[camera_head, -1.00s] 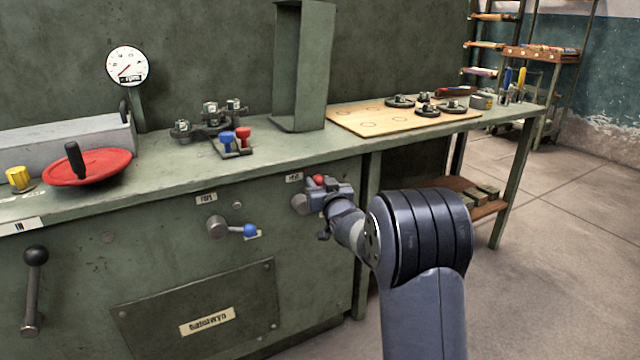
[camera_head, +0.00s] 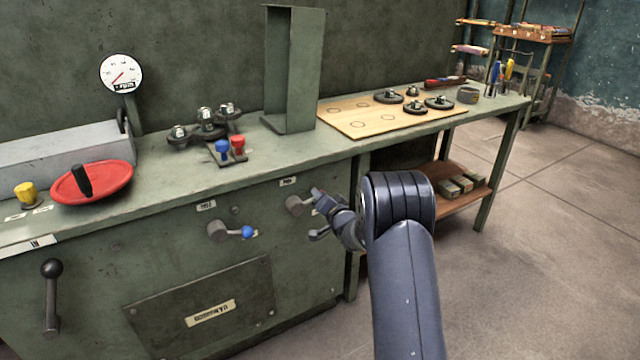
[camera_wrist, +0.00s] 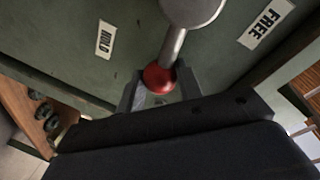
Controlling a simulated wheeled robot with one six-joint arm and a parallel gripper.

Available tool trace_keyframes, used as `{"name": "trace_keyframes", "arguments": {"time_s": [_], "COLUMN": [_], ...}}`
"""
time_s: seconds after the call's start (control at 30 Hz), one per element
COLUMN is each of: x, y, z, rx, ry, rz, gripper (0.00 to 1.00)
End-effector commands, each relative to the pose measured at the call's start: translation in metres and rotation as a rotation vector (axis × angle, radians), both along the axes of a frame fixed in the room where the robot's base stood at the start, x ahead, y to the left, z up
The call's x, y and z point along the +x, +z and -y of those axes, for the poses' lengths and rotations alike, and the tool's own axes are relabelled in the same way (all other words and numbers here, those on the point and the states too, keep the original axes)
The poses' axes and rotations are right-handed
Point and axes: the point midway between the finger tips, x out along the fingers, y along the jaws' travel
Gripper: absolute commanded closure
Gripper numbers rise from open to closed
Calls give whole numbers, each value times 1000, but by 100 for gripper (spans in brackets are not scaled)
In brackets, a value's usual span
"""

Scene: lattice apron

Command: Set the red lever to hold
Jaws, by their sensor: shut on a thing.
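The red lever's round red knob (camera_wrist: 160,78) sits between the two fingertips of my gripper (camera_wrist: 159,88) in the wrist view. Its metal shaft (camera_wrist: 173,47) runs from the knob to a grey pivot hub (camera_wrist: 192,8). A HOLD label (camera_wrist: 104,39) is on the panel left of the shaft, and a FREE label (camera_wrist: 267,22) is to the right. The shaft points at neither label. In the head view my gripper (camera_head: 322,202) is just right of the hub (camera_head: 298,205) on the cabinet front, and it hides the knob.
A blue-knobbed lever (camera_head: 246,232) is left of my gripper on the same panel, and a black-knobbed lever (camera_head: 51,290) is at the far left. The bench top (camera_head: 190,187) overhangs above. Open floor (camera_head: 540,240) lies right of the bench.

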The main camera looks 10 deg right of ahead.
Motion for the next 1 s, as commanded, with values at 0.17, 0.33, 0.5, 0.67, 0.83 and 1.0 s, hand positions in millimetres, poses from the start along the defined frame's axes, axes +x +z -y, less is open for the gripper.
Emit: {"name": "trace_keyframes", "arguments": {"time_s": [0.17,0.33,0.5,0.67,0.83,1.0], "x": [0,0,0,-1,-1,-1], "y": [-10,-22,-31,-36,-39,-40], "z": [1,1,-1,-2,-3,-3], "rx": [152,280,378,441,476,488], "ry": [-1,-1,-1,-1,0,-1], "rz": [-53,-94,-126,-144,-155,-159], "gripper": [100,100,100,100,100,100]}}
